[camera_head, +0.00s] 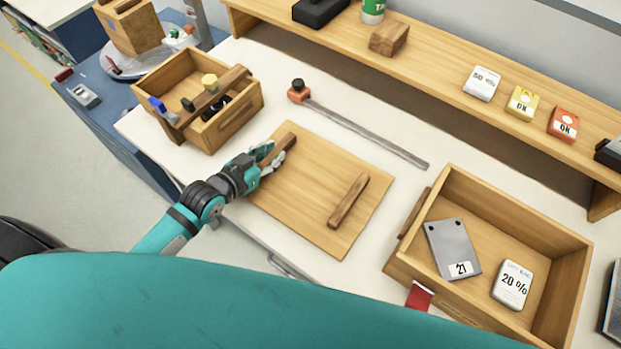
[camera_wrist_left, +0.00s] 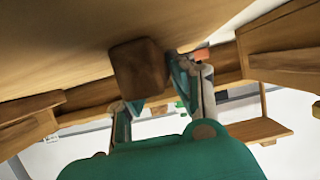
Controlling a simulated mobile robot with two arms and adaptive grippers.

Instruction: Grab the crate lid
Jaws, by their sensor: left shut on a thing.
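The crate lid (camera_head: 310,195) is a flat light-wood board lying on the white workbench in the head view. It has two brown bar handles, one on its right side (camera_head: 348,201) and one on its left side (camera_head: 283,147). My left gripper (camera_head: 270,158) is at the left handle, shut on it, with the fingers partly hiding it. In the left wrist view, the dark handle end (camera_wrist_left: 139,69) shows close at the fingers (camera_wrist_left: 165,95), under the lid's broad surface (camera_wrist_left: 70,45). The open wooden crate (camera_head: 520,190) stands right of the lid. My right gripper is not seen.
The crate holds a grey plate (camera_head: 452,247) marked 21 and a white box (camera_head: 512,284). A wooden tool caddy (camera_head: 238,118) stands behind left. A long metal bar tool (camera_head: 365,132) lies behind the lid. A shelf (camera_head: 440,62) with small boxes runs along the back.

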